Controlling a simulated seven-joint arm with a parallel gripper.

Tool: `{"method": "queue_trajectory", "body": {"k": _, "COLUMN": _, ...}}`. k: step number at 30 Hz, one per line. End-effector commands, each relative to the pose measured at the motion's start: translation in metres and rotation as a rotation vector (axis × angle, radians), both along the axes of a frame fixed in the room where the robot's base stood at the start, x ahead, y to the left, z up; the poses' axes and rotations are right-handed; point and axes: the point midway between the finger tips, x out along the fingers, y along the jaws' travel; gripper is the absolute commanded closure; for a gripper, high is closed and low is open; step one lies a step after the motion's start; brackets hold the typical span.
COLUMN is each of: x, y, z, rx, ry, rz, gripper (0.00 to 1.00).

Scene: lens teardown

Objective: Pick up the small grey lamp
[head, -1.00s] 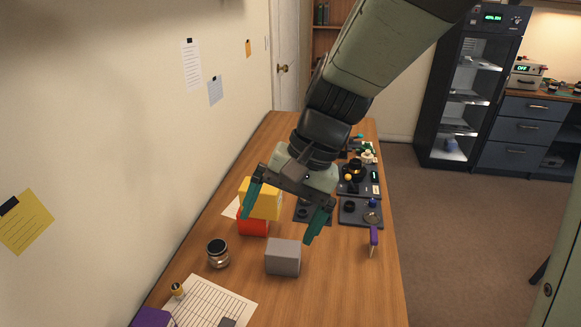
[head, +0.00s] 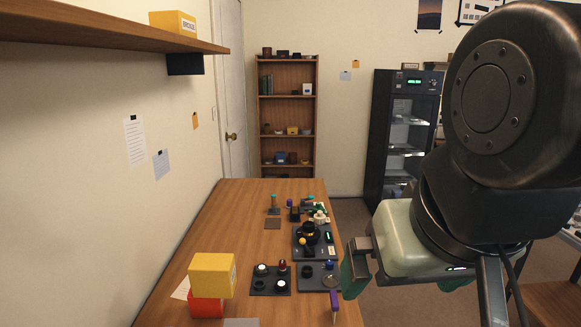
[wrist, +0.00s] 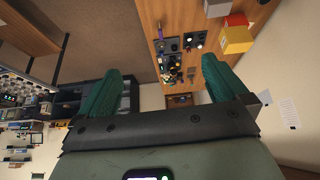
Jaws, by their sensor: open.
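I cannot pick out a small grey lamp with certainty in either view. Small upright items, one with a teal top (head: 274,200), stand toward the far end of the wooden table (head: 225,225), too small to name surely. My gripper (head: 405,283) is to the right of the table in the head view, raised and apart from everything on it. Its near green finger shows; the other is mostly hidden behind the gripper body. In the wrist view my gripper (wrist: 160,80) has its two green fingers wide apart with nothing between them.
A yellow box (head: 212,275) sits on a red one (head: 206,307) at the table's near left. Dark trays (head: 258,285) with small parts lie along the right side, beside a purple-handled tool (head: 334,305). A wall shelf (head: 120,32) overhangs the left. The table's middle left is clear.

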Motion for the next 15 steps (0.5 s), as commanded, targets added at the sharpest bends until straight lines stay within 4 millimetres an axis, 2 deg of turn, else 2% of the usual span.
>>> {"method": "queue_trajectory", "body": {"k": 1, "x": 0.000, "y": 0.000, "z": 0.000, "rx": -0.001, "ry": 0.000, "rz": 0.000, "gripper": 0.03}}
{"method": "queue_trajectory", "body": {"k": 3, "x": 0.000, "y": 0.000, "z": 0.000, "rx": 0.000, "ry": 0.000, "rz": 0.000, "gripper": 0.14}}
{"method": "queue_trajectory", "body": {"k": 4, "x": 0.000, "y": 0.000, "z": 0.000, "rx": 0.000, "ry": 0.000, "rz": 0.000, "gripper": 0.15}}
{"method": "queue_trajectory", "body": {"k": 11, "x": 0.000, "y": 0.000, "z": 0.000, "rx": 0.001, "ry": 0.002, "rz": 0.000, "gripper": 0.15}}
{"method": "queue_trajectory", "body": {"k": 15, "x": 0.004, "y": 0.007, "z": -0.012, "rx": 0.027, "ry": 0.067, "rz": 0.008, "gripper": 0.15}}
